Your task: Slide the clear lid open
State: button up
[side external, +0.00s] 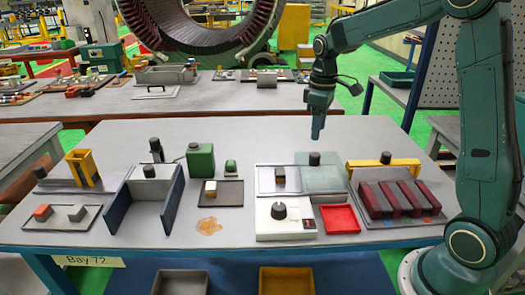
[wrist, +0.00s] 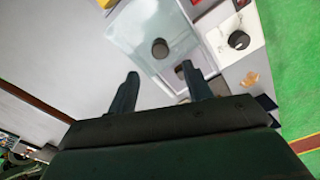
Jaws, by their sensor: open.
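The clear lid (side external: 323,182) is a pale, see-through pane with a black knob (side external: 314,159) at its back edge. In the wrist view my gripper (wrist: 160,75) is open with nothing between the fingers. The right finger partly hides a dark thing beside the lid.
A white box with a black dial (side external: 278,210) stands in front of the bay, and a red tray (side external: 340,219) beside it. A rack of dark red bars (side external: 400,198) is to the right. A green canister (side external: 200,160) stands to the left. The table behind the lid is clear.

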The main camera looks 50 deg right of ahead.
aim_at(315, 154)
notch_tip(315, 154, down, 9)
jog(key=shift+r, duration=0.2)
dwell(0.3)
